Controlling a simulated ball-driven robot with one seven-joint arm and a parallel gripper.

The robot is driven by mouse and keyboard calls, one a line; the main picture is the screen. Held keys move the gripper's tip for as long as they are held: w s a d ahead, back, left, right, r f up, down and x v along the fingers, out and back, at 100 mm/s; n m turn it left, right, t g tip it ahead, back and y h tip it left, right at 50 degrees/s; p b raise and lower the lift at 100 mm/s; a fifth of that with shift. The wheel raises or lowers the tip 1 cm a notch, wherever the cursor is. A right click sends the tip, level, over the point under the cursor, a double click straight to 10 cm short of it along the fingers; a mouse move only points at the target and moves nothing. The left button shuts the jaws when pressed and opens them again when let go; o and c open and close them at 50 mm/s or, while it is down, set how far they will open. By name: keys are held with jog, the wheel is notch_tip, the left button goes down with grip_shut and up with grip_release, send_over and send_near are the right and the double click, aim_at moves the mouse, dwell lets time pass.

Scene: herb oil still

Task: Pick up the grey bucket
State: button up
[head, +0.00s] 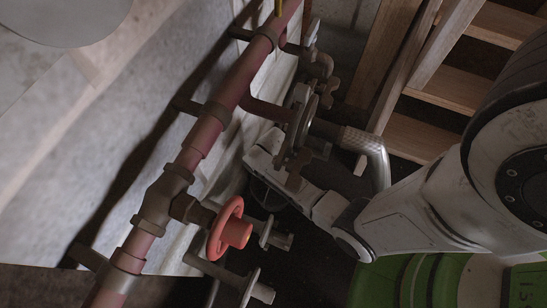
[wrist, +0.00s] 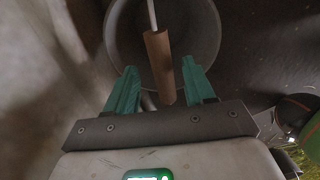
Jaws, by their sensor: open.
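In the wrist view the grey bucket (wrist: 198,38) is seen from above, with its round opening near the top middle. Its wire bail carries a brown cylindrical handle grip (wrist: 157,58). My gripper (wrist: 158,82) is open, with one teal finger on each side of the lower part of the grip. No contact between the fingers and the grip is visible, and I cannot tell the height gap. In the head view my arm reaches in behind the pipework, and the bucket cannot be clearly made out there.
A red pipe (head: 214,118) runs diagonally across the head view, close to my arm. A red valve wheel (head: 226,230) and several metal fittings stick out from it. Wooden steps or shelves (head: 425,135) stand at the upper right. A green rounded object (head: 440,280) is at the lower right.

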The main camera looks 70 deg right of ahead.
jog(key=shift+s+a+f+b, duration=0.1)
jog(key=shift+f+b, duration=0.6)
jog(key=shift+f, duration=0.5)
jog(key=shift+s+f+b, duration=0.1)
jog(key=shift+f+b, duration=0.6)
jog(key=shift+f, duration=0.5)
jog(key=shift+f, duration=0.25)
grip_shut()
